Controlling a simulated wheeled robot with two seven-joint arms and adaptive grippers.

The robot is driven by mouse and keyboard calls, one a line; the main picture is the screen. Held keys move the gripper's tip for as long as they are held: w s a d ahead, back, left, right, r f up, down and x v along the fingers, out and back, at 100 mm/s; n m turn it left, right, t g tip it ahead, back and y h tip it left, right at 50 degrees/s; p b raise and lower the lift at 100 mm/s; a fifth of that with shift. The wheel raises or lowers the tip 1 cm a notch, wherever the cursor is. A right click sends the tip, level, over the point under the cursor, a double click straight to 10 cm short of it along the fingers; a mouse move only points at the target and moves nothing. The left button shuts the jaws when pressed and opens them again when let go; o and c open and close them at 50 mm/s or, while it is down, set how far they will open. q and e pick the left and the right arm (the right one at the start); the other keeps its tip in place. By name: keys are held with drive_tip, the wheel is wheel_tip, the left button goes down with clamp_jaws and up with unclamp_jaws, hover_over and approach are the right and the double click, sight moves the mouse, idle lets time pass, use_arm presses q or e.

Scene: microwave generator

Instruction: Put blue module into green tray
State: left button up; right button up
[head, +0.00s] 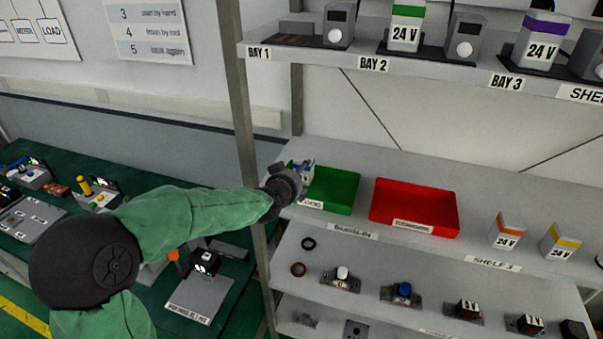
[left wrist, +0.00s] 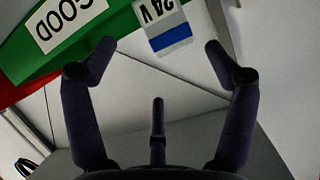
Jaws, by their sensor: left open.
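The blue module (left wrist: 168,32) is a white-grey box with a blue band and a 24 V label, seen upside down in the left wrist view. It lies ahead of my left gripper, between the lines of its two spread fingers, with a gap to each. My left gripper (head: 298,170) is open at the left end of the green tray (head: 338,187). In the left wrist view the green tray, labelled GOOD (left wrist: 30,52), shows around the module. The module's far end is out of frame, so I cannot tell whether it rests on the tray floor.
A red tray (head: 414,207) stands right of the green one on the same shelf. Orange (head: 508,230) and yellow (head: 560,241) 24 V modules stand farther right. The upper shelf (head: 372,64) overhangs, and a grey upright post (head: 238,100) stands close to my left arm.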

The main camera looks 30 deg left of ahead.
use_arm(q)
drive_tip(key=v, duration=0.3)
